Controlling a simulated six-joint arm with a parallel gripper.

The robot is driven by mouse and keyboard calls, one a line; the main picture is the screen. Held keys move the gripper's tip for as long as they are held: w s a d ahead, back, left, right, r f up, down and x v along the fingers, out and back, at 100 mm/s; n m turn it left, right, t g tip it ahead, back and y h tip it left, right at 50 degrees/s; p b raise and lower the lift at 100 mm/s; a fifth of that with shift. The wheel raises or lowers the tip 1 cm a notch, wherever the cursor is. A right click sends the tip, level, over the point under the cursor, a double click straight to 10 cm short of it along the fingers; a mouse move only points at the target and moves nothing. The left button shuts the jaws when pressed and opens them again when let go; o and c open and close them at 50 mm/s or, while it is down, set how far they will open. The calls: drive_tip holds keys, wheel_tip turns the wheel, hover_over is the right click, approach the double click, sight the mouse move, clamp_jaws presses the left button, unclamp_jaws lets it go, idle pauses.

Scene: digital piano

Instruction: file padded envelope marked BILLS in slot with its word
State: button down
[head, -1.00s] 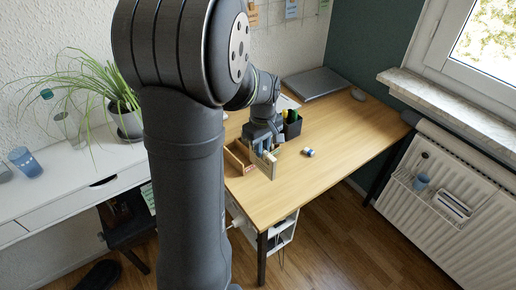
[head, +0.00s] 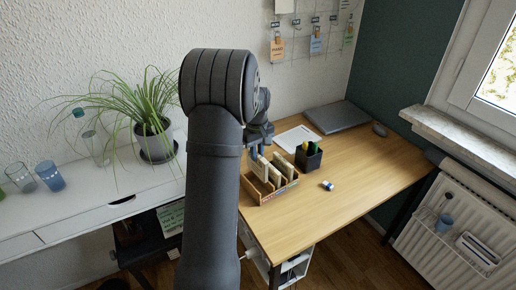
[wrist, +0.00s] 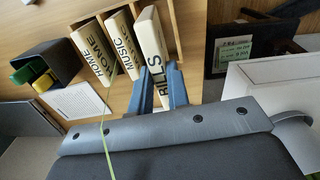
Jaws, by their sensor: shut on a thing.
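The pale padded envelope marked BILLS (wrist: 152,35) is between the blue fingers of my gripper (wrist: 160,88) in the wrist view. My gripper is shut on its near end, and its far end reaches into the wooden sorter (wrist: 178,45). Whether it rests on the sorter's floor cannot be told. Envelopes marked MUSIC (wrist: 122,42) and HOME (wrist: 92,48) stand beside it in the sorter. In the head view the sorter (head: 262,197) sits at the desk's left edge, with my gripper (head: 257,152) above its left part. The slot words are not readable.
A black pen cup (head: 308,160) stands just behind and right of the sorter. A white sheet (head: 296,137), a closed laptop (head: 338,117) and a small blue-and-white item (head: 327,185) lie on the desk. The desk's front right is clear.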

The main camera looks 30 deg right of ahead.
sight(257, 168)
drive_tip(key=shift+f, duration=3.85)
drive_tip(key=c, duration=1.3)
unclamp_jaws()
drive_tip(key=shift+r, duration=2.5)
drive_tip(key=shift+r, duration=0.15)
